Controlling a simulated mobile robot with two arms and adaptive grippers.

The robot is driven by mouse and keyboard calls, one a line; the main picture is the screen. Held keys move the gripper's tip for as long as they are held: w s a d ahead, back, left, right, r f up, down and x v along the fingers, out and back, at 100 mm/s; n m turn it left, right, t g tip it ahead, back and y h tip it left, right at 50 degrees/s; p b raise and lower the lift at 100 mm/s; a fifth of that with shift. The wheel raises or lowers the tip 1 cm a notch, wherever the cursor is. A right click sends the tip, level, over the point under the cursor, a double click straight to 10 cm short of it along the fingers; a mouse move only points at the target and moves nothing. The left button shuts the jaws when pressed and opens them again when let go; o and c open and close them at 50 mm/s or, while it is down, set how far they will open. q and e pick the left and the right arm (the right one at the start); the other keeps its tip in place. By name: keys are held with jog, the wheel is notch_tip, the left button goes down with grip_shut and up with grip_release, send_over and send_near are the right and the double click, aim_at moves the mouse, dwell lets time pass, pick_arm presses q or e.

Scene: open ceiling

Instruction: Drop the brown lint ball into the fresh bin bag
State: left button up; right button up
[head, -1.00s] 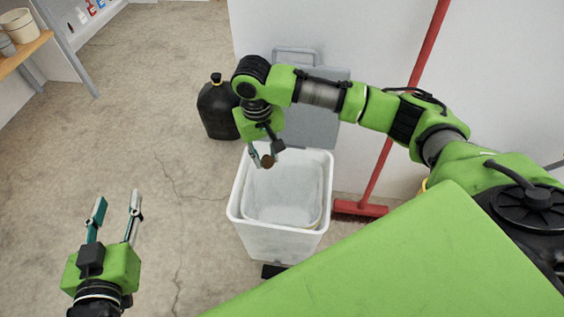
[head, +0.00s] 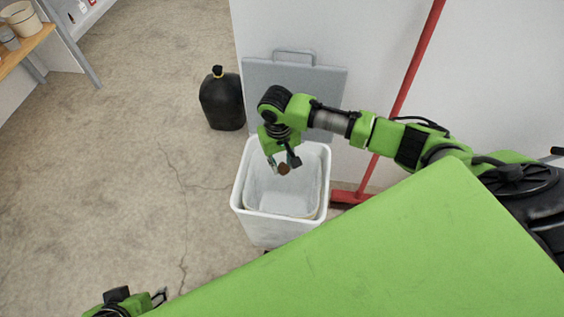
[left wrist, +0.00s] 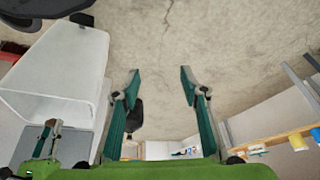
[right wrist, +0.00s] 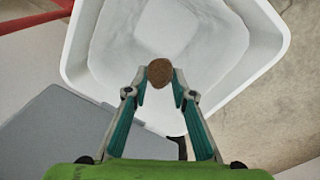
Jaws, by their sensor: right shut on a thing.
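The brown lint ball (head: 284,169) is a small, roundish lump between the fingertips of my right gripper (head: 279,166). In the right wrist view the lint ball (right wrist: 160,72) shows between the two fingertips, over the opening of the bin. The white bin (head: 270,232) is open on top and lined with a pale bag (head: 285,200). The bag looks empty where I can see into it. My left gripper (left wrist: 160,85) has its fingers spread with nothing between them. In the head view only part of it shows at the bottom left.
A tied black bag (head: 222,102) stands on the floor left of the bin. A grey lid (head: 300,85) leans on the wall behind the bin. A red broom (head: 402,90) leans to the right. A wooden shelf (head: 25,48) is at the far left. The floor at left is clear.

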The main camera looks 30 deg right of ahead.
jog(key=shift+f+b, duration=0.95)
jog(key=shift+b, duration=0.2)
jog(key=shift+f+b, duration=0.4)
jog(key=shift+b, duration=0.15)
jog(key=shift+f, duration=0.2)
pick_arm(q)
jog(key=w+d+r+t+h, duration=0.1)
jog(key=w+d+r+t, duration=0.1)
jog(key=w+r+t, duration=0.2)
jog(key=w+d+r+t+h, duration=0.1)
jog(key=w+d+r+t, duration=0.1)
jog(key=w, duration=0.7)
jog(key=shift+w+d+r+t, duration=0.4)
jog(key=shift+r+t, duration=0.5)
jog(key=shift+r, duration=0.2)
pick_arm(e)
jog(key=shift+f, duration=0.8)
jog(key=o, duration=0.8)
jog(key=shift+c, duration=0.2)
jog(key=r, duration=1.2)
jog(key=shift+a, duration=0.35)
